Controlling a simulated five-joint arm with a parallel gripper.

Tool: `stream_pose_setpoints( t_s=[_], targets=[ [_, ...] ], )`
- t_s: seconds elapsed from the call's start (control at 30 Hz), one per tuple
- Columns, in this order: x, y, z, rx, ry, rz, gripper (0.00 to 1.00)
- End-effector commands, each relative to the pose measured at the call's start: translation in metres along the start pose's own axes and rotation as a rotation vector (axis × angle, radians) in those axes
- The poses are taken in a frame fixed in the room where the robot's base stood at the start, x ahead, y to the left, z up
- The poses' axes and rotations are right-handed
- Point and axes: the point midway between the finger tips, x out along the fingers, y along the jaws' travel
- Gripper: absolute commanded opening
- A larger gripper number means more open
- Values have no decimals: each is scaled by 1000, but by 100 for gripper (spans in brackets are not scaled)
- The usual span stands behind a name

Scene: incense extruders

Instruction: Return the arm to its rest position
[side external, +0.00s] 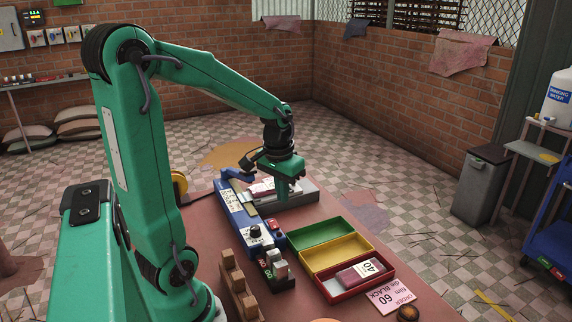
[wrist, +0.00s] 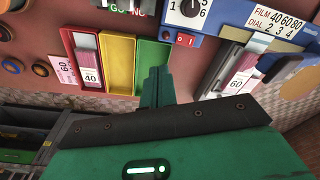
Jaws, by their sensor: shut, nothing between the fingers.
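My green arm reaches out over the reddish work table (side external: 405,312) in the side view. My gripper (side external: 283,196) points down at the far end of the table, beside a grey block that holds a pink and white pack (side external: 262,188). In the wrist view my gripper (wrist: 157,84) has its fingers together with nothing held. There the fingers appear beside the green tray (wrist: 151,58), and the pack marked 60 (wrist: 240,72) lies to their right, apart from them. The fingertips' exact height above the table is unclear.
A blue dial unit (side external: 247,224) runs along the table. A yellow tray (side external: 337,252) and red tray (side external: 331,290) lie nearby; the red one holds a pack marked 40 (side external: 358,274). An order card (side external: 393,296) and wooden rack (side external: 236,287) are nearer. Air above the trays is clear.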

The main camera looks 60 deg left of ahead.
Motion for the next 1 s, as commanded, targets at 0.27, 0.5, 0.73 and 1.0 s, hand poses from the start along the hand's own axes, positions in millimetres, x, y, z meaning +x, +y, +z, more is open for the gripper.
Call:
stream_pose_setpoints(
  t_s=[0.27,0.5,0.73,1.0],
  targets=[
    [-40,45,26,132,126,19,0],
    [-66,75,56,237,230,51,0],
    [-84,95,86,333,322,92,0],
    [-92,105,106,391,379,124,0]
  ],
)
